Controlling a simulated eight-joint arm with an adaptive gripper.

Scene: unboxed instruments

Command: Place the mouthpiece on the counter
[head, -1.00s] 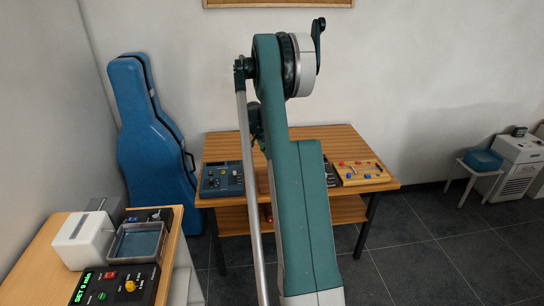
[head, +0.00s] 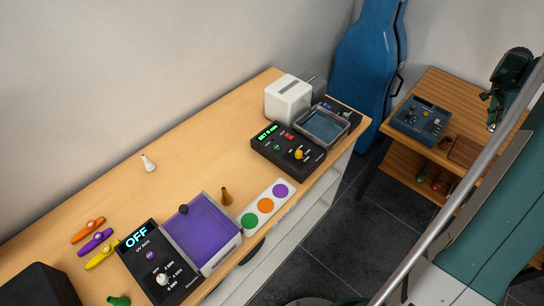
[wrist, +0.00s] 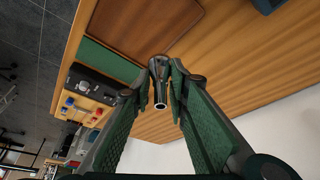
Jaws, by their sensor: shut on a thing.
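In the wrist view my gripper (wrist: 154,84) is shut on a small dark mouthpiece (wrist: 160,88). Its round, pale-rimmed end faces the camera, and the fingers cover parts of its sides. Brown wooden table surface lies behind the gripper in that view. In the head view the light wooden counter (head: 205,148) runs diagonally from lower left to upper centre. My arm is at the right edge there, apart from the counter, and I cannot make out the held mouthpiece in it.
On the counter are a white mouthpiece-like piece (head: 149,163), an amber one (head: 226,196), kazoos (head: 94,240), a UV box (head: 160,268), a purple tray (head: 237,237), a colour-dot strip (head: 265,206) and a white device (head: 287,100). The counter's back middle is clear. A blue case (head: 365,60) stands beyond.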

